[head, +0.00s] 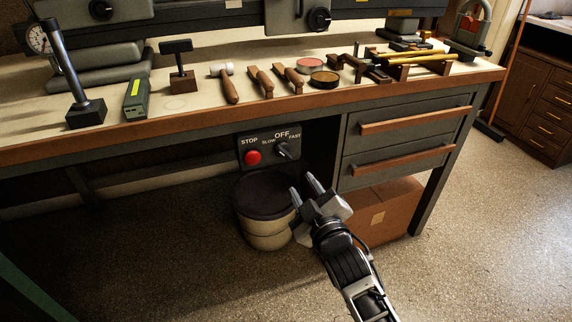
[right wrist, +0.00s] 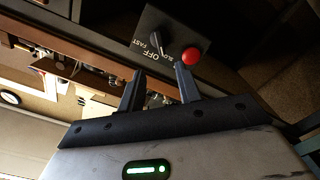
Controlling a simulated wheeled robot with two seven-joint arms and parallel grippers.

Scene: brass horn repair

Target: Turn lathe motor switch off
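A dark switch panel (head: 268,160) hangs under the bench's front edge. On it is a black rotary knob (head: 284,151) with the labels SLOW, OFF and FAST around it. I cannot tell for sure which label it points at. Left of the knob is a red STOP button (head: 253,158). The knob (right wrist: 156,42) and the red button (right wrist: 191,55) also show in the right wrist view. My right gripper (head: 301,184) is open and empty, below and in front of the panel, apart from the knob. Its two fingers (right wrist: 160,72) show spread in the wrist view. My left gripper is not in view.
A round bin (head: 264,225) with a dark top stands under the panel. A cardboard box (head: 392,207) is on the floor below the drawers (head: 405,138). Hammers, a green box (head: 136,98) and other tools lie on the bench top. The floor in front is free.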

